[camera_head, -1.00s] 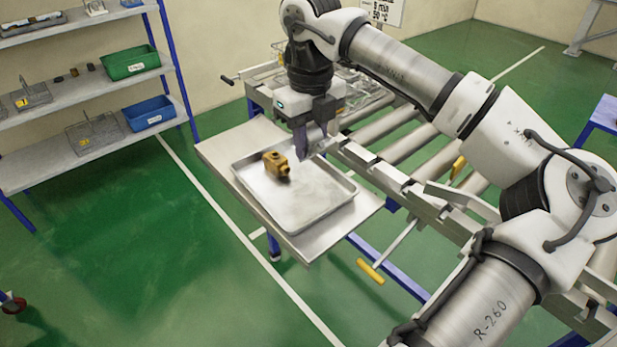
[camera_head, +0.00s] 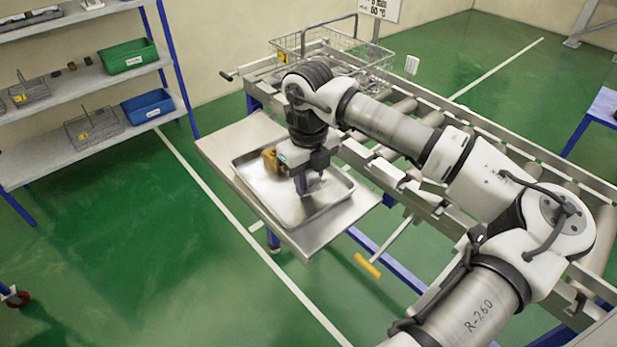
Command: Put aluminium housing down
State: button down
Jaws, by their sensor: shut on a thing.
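My gripper (camera_head: 301,188) is over the right half of a shallow metal tray (camera_head: 275,215). Its dark fingers point down and are shut on the aluminium housing (camera_head: 317,183). The housing shows only as a small pale grey shape beside the fingers and blends with the tray. I cannot tell whether it touches the tray floor. A brass-coloured block-like part (camera_head: 269,159) sits in the tray to the left of my gripper, partly hidden by it.
The tray lies on a flat metal side table (camera_head: 225,143) beside a roller conveyor (camera_head: 420,190). A wire basket (camera_head: 345,50) stands on the conveyor's far end. A shelf rack at left holds a green bin (camera_head: 127,57), a blue bin (camera_head: 148,106) and wire baskets. Tray space in front is clear.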

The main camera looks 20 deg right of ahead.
jog(key=shift+f, duration=0.2)
jog(key=c, duration=1.1)
grip_release()
jog(key=shift+r, duration=0.1)
jog(key=shift+r, duration=0.25)
notch_tip(320, 180, up, 12)
jog(key=shift+f+b, duration=0.1)
jog(key=shift+b, duration=0.9)
